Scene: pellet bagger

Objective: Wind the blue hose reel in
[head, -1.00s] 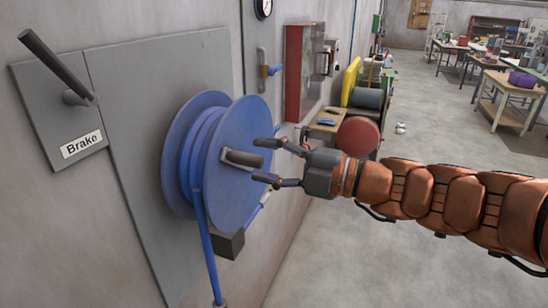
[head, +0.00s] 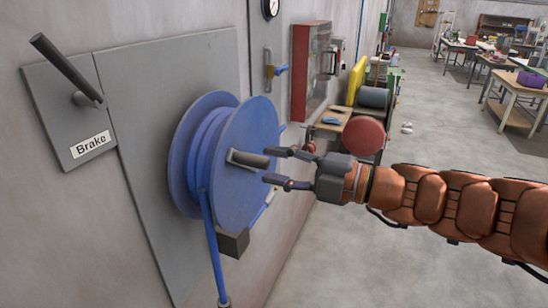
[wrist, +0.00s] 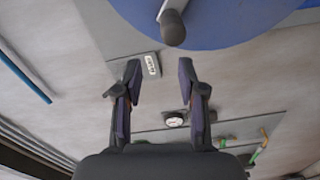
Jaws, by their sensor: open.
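The blue hose reel (head: 235,165) is mounted on a grey wall panel, with blue hose wound on it. A grey crank with a dark knob (head: 256,160) sits at its face. The knob also shows at the top of the wrist view (wrist: 173,28), beyond my fingertips. My gripper (head: 277,168) is open and empty, its fingertips just to the right of the knob. I cannot tell whether they touch it. The brake lever (head: 68,70) stands on a plate at the left, tilted up to the left, above a "Brake" label (head: 90,145).
Blue hose (head: 213,255) hangs from the reel past a dark block (head: 233,243). A red wall cabinet (head: 310,70), a gauge (head: 270,8) and a blue-handled valve (head: 277,70) are behind.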

